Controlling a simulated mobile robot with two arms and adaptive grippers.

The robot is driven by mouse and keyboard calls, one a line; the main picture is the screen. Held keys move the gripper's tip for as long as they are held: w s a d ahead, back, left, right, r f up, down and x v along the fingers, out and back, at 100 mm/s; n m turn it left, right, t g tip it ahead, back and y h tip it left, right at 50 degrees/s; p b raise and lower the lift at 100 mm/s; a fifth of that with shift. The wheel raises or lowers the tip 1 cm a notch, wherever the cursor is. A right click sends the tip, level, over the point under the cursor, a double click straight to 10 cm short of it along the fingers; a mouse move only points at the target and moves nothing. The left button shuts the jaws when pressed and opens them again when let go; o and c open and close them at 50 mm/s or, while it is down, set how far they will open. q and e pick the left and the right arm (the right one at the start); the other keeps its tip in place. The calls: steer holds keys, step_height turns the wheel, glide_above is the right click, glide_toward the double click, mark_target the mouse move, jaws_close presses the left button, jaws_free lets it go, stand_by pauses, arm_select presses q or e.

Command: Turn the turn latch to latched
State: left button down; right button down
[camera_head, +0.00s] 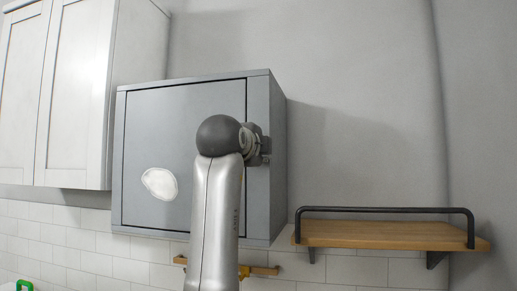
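A grey wall cabinet (272,110) hangs in the middle of the view. Its flat door (170,120) looks closed and carries a white oval patch (160,183). My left arm rises from the bottom, left of centre, in front of the door. Its dark round joint covers the door's right side. Just right of that joint my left gripper (262,147) is at the cabinet's right front edge. It is mostly hidden, and its fingers cannot be made out. The turn latch cannot be told apart from the gripper there, so its position is hidden. My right gripper is out of view.
A wooden shelf (390,236) with a black rail is on the wall at the lower right. White cupboards (75,90) adjoin the cabinet's left. A wooden strip (265,270) with a yellow hook is below. The wall right of the cabinet is clear.

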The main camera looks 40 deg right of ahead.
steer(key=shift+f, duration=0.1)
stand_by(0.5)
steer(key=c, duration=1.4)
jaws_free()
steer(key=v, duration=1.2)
